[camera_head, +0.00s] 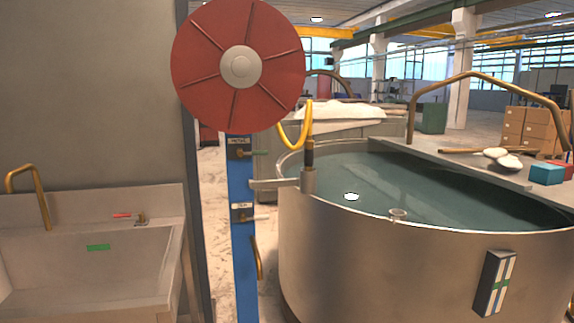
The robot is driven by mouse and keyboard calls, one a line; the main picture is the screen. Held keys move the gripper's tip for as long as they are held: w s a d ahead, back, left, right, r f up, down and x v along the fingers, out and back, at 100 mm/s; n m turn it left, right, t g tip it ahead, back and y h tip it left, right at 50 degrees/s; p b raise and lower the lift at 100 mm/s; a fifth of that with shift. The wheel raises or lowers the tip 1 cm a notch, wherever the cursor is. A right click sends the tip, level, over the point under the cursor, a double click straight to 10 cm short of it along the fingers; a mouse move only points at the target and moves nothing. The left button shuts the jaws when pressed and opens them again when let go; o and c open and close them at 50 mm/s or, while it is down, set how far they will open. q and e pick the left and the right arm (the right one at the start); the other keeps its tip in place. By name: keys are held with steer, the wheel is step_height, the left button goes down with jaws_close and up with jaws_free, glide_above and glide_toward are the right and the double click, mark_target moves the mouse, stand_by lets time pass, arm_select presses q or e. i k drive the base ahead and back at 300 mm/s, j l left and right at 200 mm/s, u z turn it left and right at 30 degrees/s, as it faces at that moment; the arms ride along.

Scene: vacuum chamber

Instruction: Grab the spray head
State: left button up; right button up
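What looks like the spray head (309,153) is a dark upright piece on the end of a yellow hose (294,138). It sits upright in a grey metal holder (308,180) on a bracket from the blue post (241,190), close to the left rim of the big tank. Its lower part is hidden in the holder. The hose loops up near the red hose reel (275,65) at the top of the post. Neither of my grippers is in view.
A large round metal tank (400,265) filled with dark liquid takes up the right side. A metal sink (90,255) stands at the left. Small valve handles stick out from the post. Boxes and a teal block (546,175) lie at the far right.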

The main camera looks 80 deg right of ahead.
mark_target(309, 144)
steer(key=z, duration=2.9)
steer(key=i+l+u, duration=0.1)
steer(key=i+l, duration=0.2)
steer(key=i+l+u, duration=0.1)
steer(key=i+l, duration=0.2)
steer(key=l, duration=0.2)
steer(key=i+l+u, duration=0.15)
steer(key=i+l, duration=0.15)
steer(key=l, duration=0.15)
